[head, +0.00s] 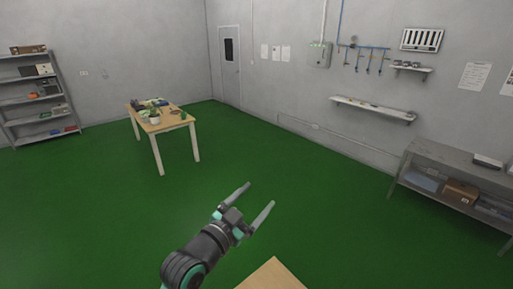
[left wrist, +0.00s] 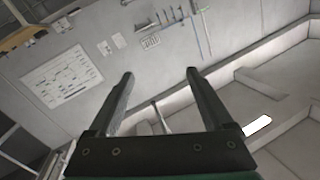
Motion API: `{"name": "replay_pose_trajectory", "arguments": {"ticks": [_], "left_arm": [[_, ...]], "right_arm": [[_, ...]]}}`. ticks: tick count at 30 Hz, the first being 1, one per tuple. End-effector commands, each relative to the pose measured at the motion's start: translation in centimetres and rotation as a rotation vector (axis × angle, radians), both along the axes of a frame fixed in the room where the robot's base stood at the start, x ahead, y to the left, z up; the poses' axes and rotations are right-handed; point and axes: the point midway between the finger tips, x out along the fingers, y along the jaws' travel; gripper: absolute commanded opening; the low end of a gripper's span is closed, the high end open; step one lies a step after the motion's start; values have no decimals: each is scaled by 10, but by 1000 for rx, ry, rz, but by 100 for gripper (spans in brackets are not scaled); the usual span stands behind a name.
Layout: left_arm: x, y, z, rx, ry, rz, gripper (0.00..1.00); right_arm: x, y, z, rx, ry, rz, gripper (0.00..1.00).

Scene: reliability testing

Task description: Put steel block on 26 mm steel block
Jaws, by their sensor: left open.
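My left gripper (head: 257,201) is open and empty, held in the air above the green floor near the corner of a wooden table. Its two fingers also show spread apart with nothing between them in the left wrist view (left wrist: 160,75). I cannot make out the steel block or the 26 mm steel block in either view. My right gripper is not in view.
A wooden table corner (head: 277,275) shows at the bottom. A small table (head: 177,123) with a plant and several items stands further back. Shelves (head: 38,95) stand at left, a grey workbench (head: 455,165) at right. The green floor (head: 320,200) between is clear.

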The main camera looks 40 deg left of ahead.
Motion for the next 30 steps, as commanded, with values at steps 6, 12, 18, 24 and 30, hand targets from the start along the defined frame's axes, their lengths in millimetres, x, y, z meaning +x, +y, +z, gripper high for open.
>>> {"name": "replay_pose_trajectory", "arguments": {"ticks": [6,12,18,24,30], "left_arm": [[-62,-98,225,-127,-536,-175,84],[-138,-136,315,-248,-813,-302,84],[-150,-140,324,-269,-850,-321,84],[-149,-139,336,-267,-847,-319,84],[-149,-139,350,-266,-845,-318,84]], "right_arm": [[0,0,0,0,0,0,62],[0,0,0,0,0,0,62],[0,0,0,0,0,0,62],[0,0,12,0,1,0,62],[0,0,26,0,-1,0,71]]}}
